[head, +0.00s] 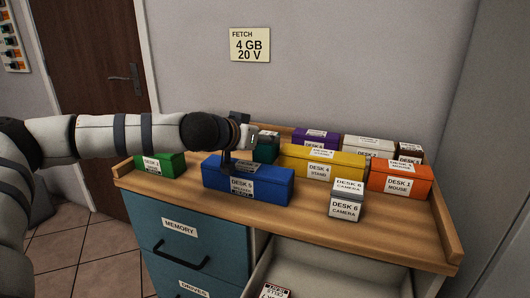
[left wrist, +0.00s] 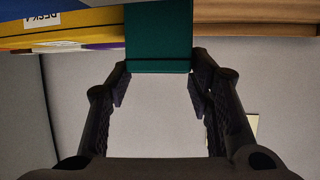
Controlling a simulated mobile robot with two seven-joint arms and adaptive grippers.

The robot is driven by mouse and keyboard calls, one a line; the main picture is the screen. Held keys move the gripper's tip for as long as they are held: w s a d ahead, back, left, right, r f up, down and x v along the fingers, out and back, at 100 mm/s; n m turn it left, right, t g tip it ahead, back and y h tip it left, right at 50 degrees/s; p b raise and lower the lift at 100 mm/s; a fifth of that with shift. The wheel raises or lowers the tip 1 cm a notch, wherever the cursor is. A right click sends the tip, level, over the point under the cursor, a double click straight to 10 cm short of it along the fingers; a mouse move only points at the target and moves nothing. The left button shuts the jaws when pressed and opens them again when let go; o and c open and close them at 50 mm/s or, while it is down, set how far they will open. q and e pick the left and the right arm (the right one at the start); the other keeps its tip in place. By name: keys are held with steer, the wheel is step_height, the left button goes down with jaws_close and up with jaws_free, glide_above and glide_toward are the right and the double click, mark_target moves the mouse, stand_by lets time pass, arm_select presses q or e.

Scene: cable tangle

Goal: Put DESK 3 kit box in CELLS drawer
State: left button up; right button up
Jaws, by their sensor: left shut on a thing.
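My left gripper (head: 243,146) reaches over the cabinet top from the left and is shut on a teal box (head: 266,148). In the left wrist view the teal box (left wrist: 158,40) sits between the two fingers (left wrist: 158,72). Its label is hidden or too small to read, so I cannot tell whether it is the DESK 3 box. No box shows a readable DESK 3 label. An open pale drawer (head: 330,268) stands out at the cabinet's lower right; its front label is out of view. I cannot read CELLS anywhere. My right gripper is not in view.
A blue DESK 5 box (head: 270,187) stands in front of the teal box. Yellow (head: 345,165), purple (head: 316,138), orange (head: 400,183), green (head: 172,163) and white (head: 346,203) boxes crowd the wooden top (head: 400,228). Teal drawers MEMORY (head: 180,226) and DRIVES are shut. A labelled box (head: 274,292) lies in the open drawer.

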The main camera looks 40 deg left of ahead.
mark_target(261, 149)
arm_select(q)
step_height(261, 149, down, 4)
steer(key=shift+f+b, duration=0.1)
steer(key=shift+b, duration=0.5)
steer(key=shift+r, duration=0.4)
steer(key=shift+c, duration=0.7)
steer(key=o, duration=1.5)
